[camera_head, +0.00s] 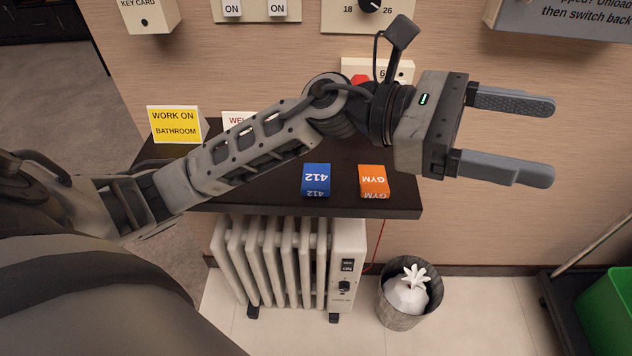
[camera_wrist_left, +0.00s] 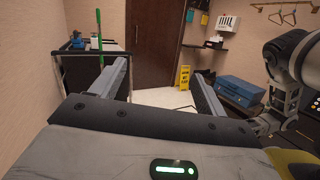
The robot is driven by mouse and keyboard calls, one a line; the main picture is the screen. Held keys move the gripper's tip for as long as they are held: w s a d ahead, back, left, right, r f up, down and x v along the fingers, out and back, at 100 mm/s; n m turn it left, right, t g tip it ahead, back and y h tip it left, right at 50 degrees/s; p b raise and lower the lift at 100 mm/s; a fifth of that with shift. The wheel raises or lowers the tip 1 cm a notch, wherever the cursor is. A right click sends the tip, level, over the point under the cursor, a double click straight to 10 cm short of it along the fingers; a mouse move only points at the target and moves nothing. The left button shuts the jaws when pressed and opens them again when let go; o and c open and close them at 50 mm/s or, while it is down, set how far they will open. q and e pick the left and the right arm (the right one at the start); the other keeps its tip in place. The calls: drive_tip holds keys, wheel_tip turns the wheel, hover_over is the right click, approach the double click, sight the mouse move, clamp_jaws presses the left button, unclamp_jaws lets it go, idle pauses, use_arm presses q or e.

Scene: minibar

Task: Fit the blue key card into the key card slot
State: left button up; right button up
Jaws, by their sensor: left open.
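The blue key card (camera_head: 316,180), marked 412, stands upright or tilted on the dark shelf (camera_head: 240,195), near its front edge. The key card slot is on the cream KEY CARD box (camera_head: 148,20) on the wall at the top left; the top of the box is cut off. My left gripper (camera_head: 549,141) is open and empty, pointing right in front of the wall, right of and above the blue card. Its two fingers (camera_wrist_left: 158,72) also show apart in the left wrist view, with nothing between them. My right gripper is not seen.
An orange GYM card (camera_head: 373,181) is right of the blue one. A yellow WORK ON BATHROOM sign (camera_head: 175,125) and a partly hidden WELCOME-like sign (camera_head: 236,119) stand left. Below are a heater (camera_head: 290,255) and bin (camera_head: 410,300). A grey sign box (camera_head: 565,20) is top right.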

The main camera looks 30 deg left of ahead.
use_arm(q)
wheel_tip(320, 180, down, 4)
drive_tip(key=a+m+g+y, duration=0.1)
drive_tip(key=m+g+y, duration=0.2)
drive_tip(key=m+y, duration=0.85)
drive_tip(key=y, duration=0.9)
hover_over(316, 184)
drive_tip(key=shift+t+h, duration=0.25)
drive_tip(key=shift+t, duration=0.15)
drive_tip(key=f, duration=1.5)
drive_tip(key=shift+w+a, duration=0.2)
drive_tip(key=shift+w, duration=0.1)
drive_tip(key=shift+s+d+f+p, duration=0.15)
drive_tip(key=shift+f+p, duration=0.3)
drive_tip(key=shift+f, duration=1.1)
drive_tip(key=shift+s+f+p, duration=0.1)
drive_tip(key=shift+f+p, duration=0.3)
drive_tip(key=shift+f, duration=1.15)
drive_tip(key=c, duration=1)
